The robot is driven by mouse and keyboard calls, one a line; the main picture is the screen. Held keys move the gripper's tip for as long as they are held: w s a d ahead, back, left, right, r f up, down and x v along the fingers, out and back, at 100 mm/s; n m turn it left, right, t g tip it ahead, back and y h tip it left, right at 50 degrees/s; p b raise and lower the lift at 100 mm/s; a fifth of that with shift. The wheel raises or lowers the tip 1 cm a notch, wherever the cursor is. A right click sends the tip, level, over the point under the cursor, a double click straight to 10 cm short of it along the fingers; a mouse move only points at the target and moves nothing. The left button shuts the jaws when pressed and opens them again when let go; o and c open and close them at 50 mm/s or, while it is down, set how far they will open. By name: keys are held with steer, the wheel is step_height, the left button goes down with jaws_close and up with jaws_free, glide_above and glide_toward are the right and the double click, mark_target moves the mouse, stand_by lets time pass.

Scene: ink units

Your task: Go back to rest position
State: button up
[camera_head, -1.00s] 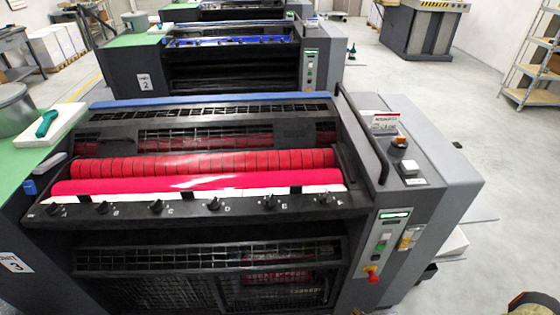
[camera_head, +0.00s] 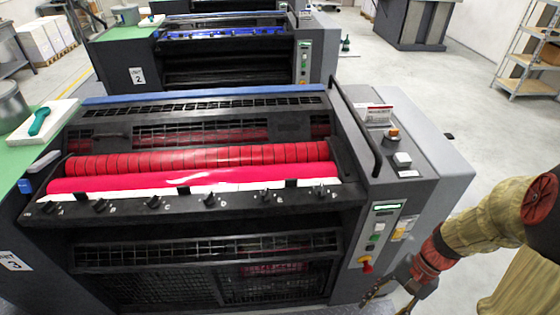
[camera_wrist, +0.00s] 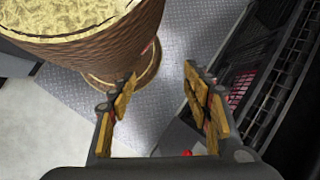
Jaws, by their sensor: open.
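My gripper (camera_head: 385,292) is at the lower right in the head view, low in front of the control-panel corner of the ink unit (camera_head: 440,190). My arm reaches in from the right edge. In the wrist view my gripper (camera_wrist: 160,82) has its two fingers spread apart with nothing between them. Grey tread plate floor shows beyond the fingers. The fingertips are small and partly cut off at the bottom of the head view.
Unit 3 has a pink-red ink roller (camera_head: 190,179), a row of black knobs (camera_head: 154,202) and a red knob (camera_head: 366,265) on its panel. Open floor (camera_head: 420,85) lies to the right.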

steer(key=w+a+r+n+t+h, duration=0.1)
steer(key=a+r+n+t, duration=0.3)
steer(key=r, duration=0.9)
steer(key=w+a+r+n+t+h+p, duration=0.1)
steer(key=a+r+n+t+h, duration=0.3)
steer(key=r, duration=0.9)
steer(key=shift+a+r+n, duration=0.15)
steer(key=shift+a+n, duration=0.35)
steer(key=shift+n, duration=0.3)
